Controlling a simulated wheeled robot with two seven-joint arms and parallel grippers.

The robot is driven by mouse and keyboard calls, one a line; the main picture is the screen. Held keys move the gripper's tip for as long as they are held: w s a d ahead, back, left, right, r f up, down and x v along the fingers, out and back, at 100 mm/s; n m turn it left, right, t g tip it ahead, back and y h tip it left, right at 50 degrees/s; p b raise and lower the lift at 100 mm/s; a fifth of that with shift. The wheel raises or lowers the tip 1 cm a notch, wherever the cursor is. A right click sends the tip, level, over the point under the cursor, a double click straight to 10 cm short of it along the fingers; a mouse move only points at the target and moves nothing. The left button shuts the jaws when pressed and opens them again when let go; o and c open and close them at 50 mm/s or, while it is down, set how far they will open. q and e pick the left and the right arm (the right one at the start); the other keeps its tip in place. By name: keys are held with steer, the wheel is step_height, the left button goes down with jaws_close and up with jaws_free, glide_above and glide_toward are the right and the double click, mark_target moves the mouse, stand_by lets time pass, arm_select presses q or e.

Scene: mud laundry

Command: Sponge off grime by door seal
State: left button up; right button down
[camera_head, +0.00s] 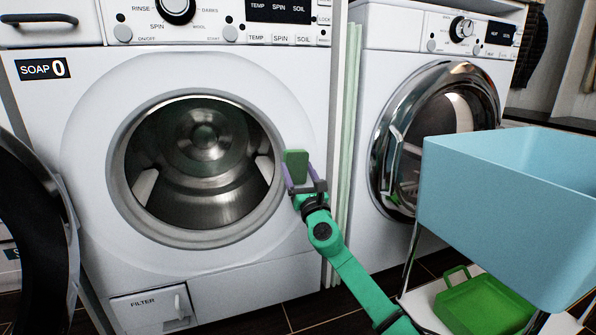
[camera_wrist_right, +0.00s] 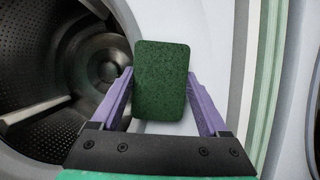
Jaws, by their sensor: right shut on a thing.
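The front-loading washer (camera_head: 300,120) has its round door opening uncovered, with a grey door seal (camera_head: 119,165) around a metal drum (camera_head: 200,150). My right gripper (camera_head: 300,178) is at the right side of the opening, in front of the white front panel. It is shut on a green sponge (camera_head: 296,163), which stands upright between its purple fingers. In the right wrist view the sponge (camera_wrist_right: 161,80) covers part of the panel and the seal's right edge lies just left of it. I cannot tell whether the sponge touches the washer. No grime shows clearly. My left gripper is out of view.
The washer's open door (camera_head: 30,230) swings out at the far left. A second machine (camera_head: 390,60) with a closed chrome door stands at the right. A blue bin (camera_head: 500,200) is at the front right, above a green container (camera_head: 485,303) on a lower shelf.

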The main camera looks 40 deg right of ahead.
mark_target(295, 153)
steer(key=shift+w+a+r+p, duration=0.1)
steer(key=shift+a+r+p, duration=0.05)
steer(key=shift+r+p, duration=1)
steer(key=shift+w+a+r+p, duration=0.1)
steer(key=shift+a+r+p, duration=0.05)
steer(key=shift+r+p, duration=1)
steer(key=shift+d+r+p, duration=0.1)
steer(key=shift+r+p, duration=0.1)
steer(key=shift+p, duration=0.3)
steer(key=shift+f+b, duration=0.25)
steer(key=shift+b, duration=0.1)
steer(key=f+b, duration=0.4)
steer(key=f, duration=0.1)
steer(key=shift+a+b, duration=0.2)
steer(key=shift+b, duration=0.1)
steer(key=shift+r, duration=0.1)
steer(key=shift+s, duration=0.1)
